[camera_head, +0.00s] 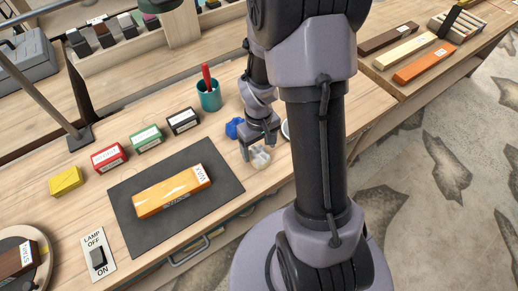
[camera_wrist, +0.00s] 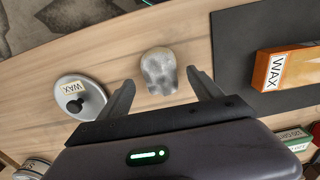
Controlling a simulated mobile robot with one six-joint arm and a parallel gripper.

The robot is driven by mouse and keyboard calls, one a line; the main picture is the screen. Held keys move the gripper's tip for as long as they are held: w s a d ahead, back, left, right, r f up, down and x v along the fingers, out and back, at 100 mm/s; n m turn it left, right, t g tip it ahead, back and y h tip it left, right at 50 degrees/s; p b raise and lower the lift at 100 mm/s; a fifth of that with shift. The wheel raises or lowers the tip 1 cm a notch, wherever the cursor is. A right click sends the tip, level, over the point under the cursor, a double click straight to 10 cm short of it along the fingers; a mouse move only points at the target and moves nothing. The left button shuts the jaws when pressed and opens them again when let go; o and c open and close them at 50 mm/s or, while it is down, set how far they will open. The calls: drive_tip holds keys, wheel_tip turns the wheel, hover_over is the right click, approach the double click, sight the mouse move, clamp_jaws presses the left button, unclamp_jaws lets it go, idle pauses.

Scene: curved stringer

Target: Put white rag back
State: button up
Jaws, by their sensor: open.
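The white rag (camera_head: 261,157) is a small crumpled pale lump on the wooden bench, just right of the dark mat. In the wrist view the rag (camera_wrist: 159,70) looks grey-white and lies ahead of and between the fingers. My gripper (camera_wrist: 160,82) is open and empty, with one finger toward each side of the rag. In the head view my gripper (camera_head: 257,146) points down right behind the rag; whether it touches the rag I cannot tell. A blue crumpled rag (camera_head: 234,128) lies on the bench beside my gripper.
The dark mat (camera_head: 227,191) carries an orange WAX block (camera_head: 172,191). A teal cup (camera_head: 209,96) with a red item stands behind. A round WAX lid (camera_wrist: 75,104) with a black knob lies left of the rag in the wrist view. Small labelled boxes (camera_head: 109,157) line the bench.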

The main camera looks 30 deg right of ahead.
wheel_tip(320, 180, up, 10)
drive_tip(key=p, duration=0.4)
wheel_tip(320, 180, up, 7)
drive_tip(key=m+t, duration=0.1)
drive_tip(key=t, duration=0.1)
hover_over(259, 151)
drive_tip(key=a, duration=0.4)
drive_tip(key=s+a+r+m+t+y, duration=0.2)
drive_tip(key=s+a+r+m+t, duration=0.1)
drive_tip(key=s+a+r, duration=0.7)
wheel_tip(259, 151, up, 4)
drive_tip(key=shift+s+a+f+m+t, duration=0.1)
drive_tip(key=shift+s+a+m+t, duration=0.25)
drive_tip(key=shift+s, duration=0.35)
wheel_tip(259, 151, down, 2)
drive_tip(key=b, duration=0.2)
drive_tip(key=shift+d+f+b, duration=0.1)
drive_tip(key=shift+b, duration=0.3)
